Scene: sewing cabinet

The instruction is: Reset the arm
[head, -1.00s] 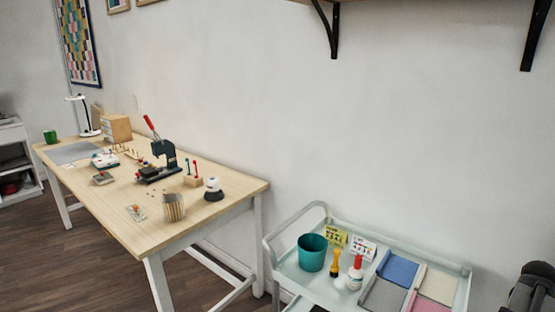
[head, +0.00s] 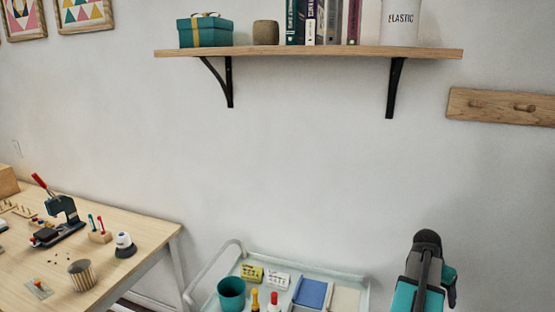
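My arm (head: 424,275) rises at the lower right of the head view, dark grey and teal, in front of the wall and beside the right end of the white cart. Only its upper links show. My gripper cannot be made out, so whether it is open or holds anything is hidden.
A white cart (head: 205,275) holds a teal cup (head: 231,293), a blue fabric piece (head: 313,293) and small bottles. A wooden table (head: 140,232) with a press (head: 62,215) stands left. A wall shelf (head: 310,53) and peg rail (head: 502,106) are above. The wall between is bare.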

